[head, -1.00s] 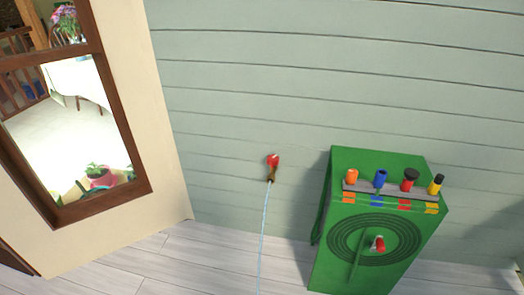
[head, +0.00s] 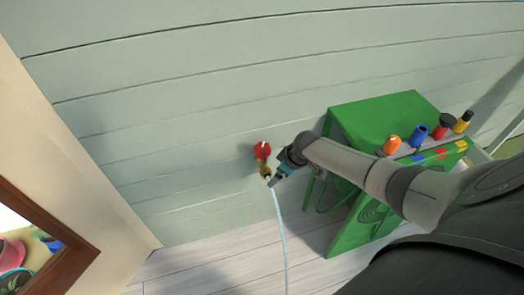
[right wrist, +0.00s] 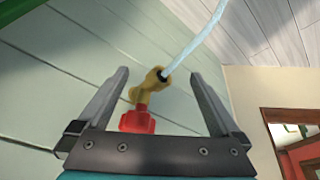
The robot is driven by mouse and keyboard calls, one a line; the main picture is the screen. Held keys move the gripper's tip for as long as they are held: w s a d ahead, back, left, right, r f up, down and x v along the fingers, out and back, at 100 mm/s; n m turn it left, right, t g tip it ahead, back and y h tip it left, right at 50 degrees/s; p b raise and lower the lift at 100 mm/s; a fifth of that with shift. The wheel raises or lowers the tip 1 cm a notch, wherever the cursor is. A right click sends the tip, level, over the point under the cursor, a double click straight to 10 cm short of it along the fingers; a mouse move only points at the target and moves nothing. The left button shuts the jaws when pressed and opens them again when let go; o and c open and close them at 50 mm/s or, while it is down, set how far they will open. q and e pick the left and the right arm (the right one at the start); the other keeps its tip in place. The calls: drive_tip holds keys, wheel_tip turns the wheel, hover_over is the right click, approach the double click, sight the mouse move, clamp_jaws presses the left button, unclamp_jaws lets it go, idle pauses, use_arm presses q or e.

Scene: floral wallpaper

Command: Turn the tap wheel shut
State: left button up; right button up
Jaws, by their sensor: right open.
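The tap has a red wheel (head: 262,150) and a brass body (head: 264,170), and it sticks out from the pale green plank wall. A thin stream of pale blue water (head: 281,240) runs down from its spout. My right gripper (head: 274,180) is right beside the tap in the head view. In the right wrist view, my right gripper (right wrist: 166,92) is open, with its two fingers on either side of the tap. The red wheel (right wrist: 137,121) lies low between the fingers, near the palm, and the brass spout (right wrist: 160,76) is between the fingertips. Contact cannot be told. My left gripper is not in view.
A brown-framed window (head: 50,262) is at the lower left. The wall left of the tap is clear.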

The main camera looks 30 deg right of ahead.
drive_tip(key=w+d+r+n+y+b, duration=0.1)
drive_tip(key=w+d+r, duration=0.1)
drive_tip(key=r, duration=0.7)
drive_tip(key=w+d+r+n+y+b, duration=0.1)
drive_tip(key=w+r+n+b, duration=0.1)
drive_tip(key=r, duration=0.7)
drive_tip(key=b, duration=0.2)
approach(264, 148)
drive_tip(key=shift+g, duration=0.3)
drive_tip(key=b+x, duration=0.1)
drive_tip(key=x, duration=0.1)
drive_tip(key=b+x, duration=0.2)
drive_tip(key=x, duration=0.1)
drive_tip(key=b+x, duration=0.1)
drive_tip(key=x, duration=0.1)
drive_tip(key=shift+w+f+b, duration=0.25)
drive_tip(key=shift+w+b, duration=0.1)
drive_tip(key=shift+w, duration=0.1)
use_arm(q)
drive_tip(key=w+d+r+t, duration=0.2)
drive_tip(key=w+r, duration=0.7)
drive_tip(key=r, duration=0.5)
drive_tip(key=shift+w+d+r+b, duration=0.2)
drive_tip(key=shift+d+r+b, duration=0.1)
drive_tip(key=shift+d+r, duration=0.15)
use_arm(e)
drive_tip(key=shift+w+a+f, duration=0.1)
drive_tip(key=shift+w+f, duration=0.1)
drive_tip(key=shift+f, duration=0.35)
drive_tip(key=c, duration=1.4)
